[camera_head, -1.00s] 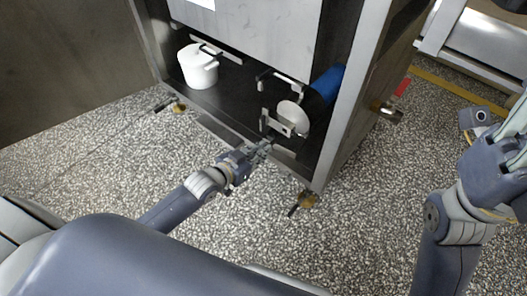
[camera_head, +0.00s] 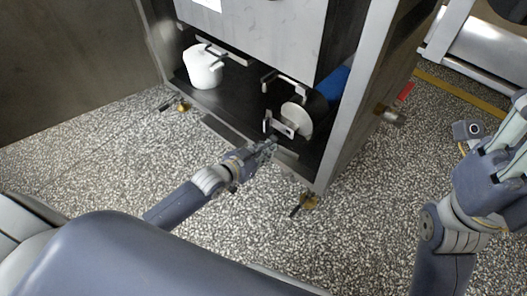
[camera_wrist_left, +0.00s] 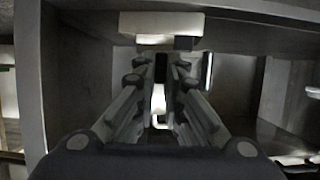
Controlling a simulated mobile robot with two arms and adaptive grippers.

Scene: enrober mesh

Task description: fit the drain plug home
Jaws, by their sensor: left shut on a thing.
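My left gripper (camera_head: 268,149) reaches in from the left to the front lower edge of the open steel cabinet (camera_head: 345,120). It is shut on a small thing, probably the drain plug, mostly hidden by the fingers. In the left wrist view the fingers (camera_wrist_left: 160,68) point into the dark bay, close together, below a pale block (camera_wrist_left: 160,24). I cannot make out the plug's seat or any contact with it. My right gripper (camera_head: 497,150) is at the right edge, far from the cabinet; its fingertips are unclear.
Inside the cabinet stand a white lidded pot (camera_head: 204,70), a pale disc (camera_head: 297,118), a metal bracket (camera_head: 279,124) and a blue cylinder (camera_head: 332,84). A brass-coloured foot (camera_head: 309,202) is under the front corner.

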